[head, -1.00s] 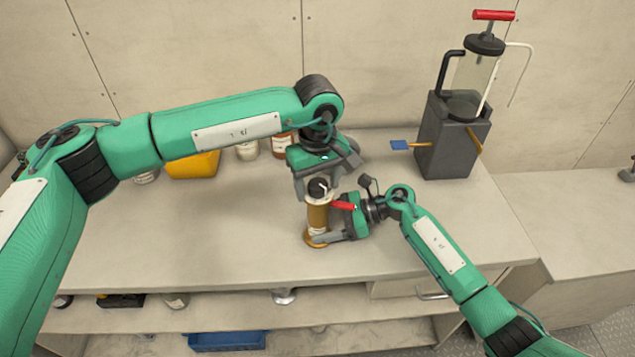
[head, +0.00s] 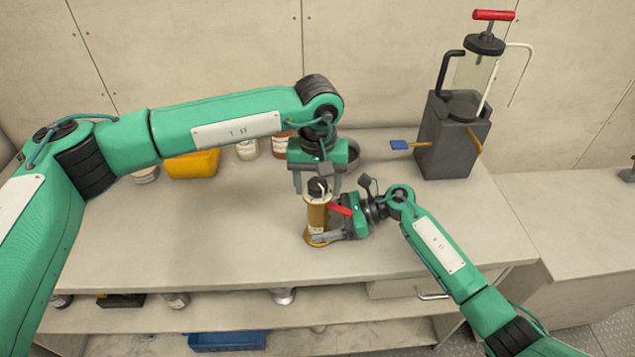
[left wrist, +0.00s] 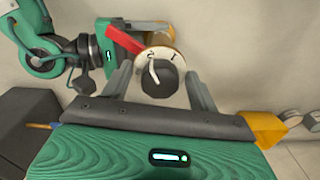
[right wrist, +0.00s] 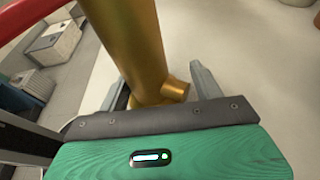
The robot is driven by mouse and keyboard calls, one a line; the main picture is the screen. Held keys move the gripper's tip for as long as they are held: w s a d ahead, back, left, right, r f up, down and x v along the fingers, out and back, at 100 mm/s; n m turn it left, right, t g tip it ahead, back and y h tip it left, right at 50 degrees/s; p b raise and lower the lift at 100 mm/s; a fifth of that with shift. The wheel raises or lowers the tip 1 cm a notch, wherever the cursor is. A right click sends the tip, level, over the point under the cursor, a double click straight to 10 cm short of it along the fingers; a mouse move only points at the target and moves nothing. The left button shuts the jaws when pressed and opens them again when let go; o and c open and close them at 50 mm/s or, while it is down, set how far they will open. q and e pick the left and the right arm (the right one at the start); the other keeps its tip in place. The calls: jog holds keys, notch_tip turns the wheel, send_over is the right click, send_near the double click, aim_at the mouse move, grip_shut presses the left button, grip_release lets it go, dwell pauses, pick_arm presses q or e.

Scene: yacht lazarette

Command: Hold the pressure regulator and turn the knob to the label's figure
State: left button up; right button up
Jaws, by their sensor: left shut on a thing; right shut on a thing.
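The pressure regulator (head: 317,213) stands upright on the bench, a brass cylinder with a pale dial face on top and a red lever (head: 341,209) at its side. Its dark knob (head: 317,186) has a white pointer line. In the left wrist view the knob (left wrist: 160,78) sits on the dial, and the pointer lies near the figure 2, with a 1 to its right. My left gripper (head: 317,190) is above, shut on the knob. My right gripper (head: 324,236) is shut on the regulator's lower body (right wrist: 135,50). The label's figure is too small to read.
A grey box (head: 452,140) with a clear pump-like cylinder stands at the back right. A yellow container (head: 192,164) and several jars (head: 247,150) stand along the back. A blue bin (head: 228,341) is on the shelf below. The front left of the bench is clear.

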aim_at(318, 182)
pick_arm(q)
jog(key=shift+f, duration=0.1)
jog(key=o, duration=0.5)
jog(key=shift+o, duration=0.2)
jog(key=shift+r, duration=3.55)
jog(key=shift+c, duration=0.4)
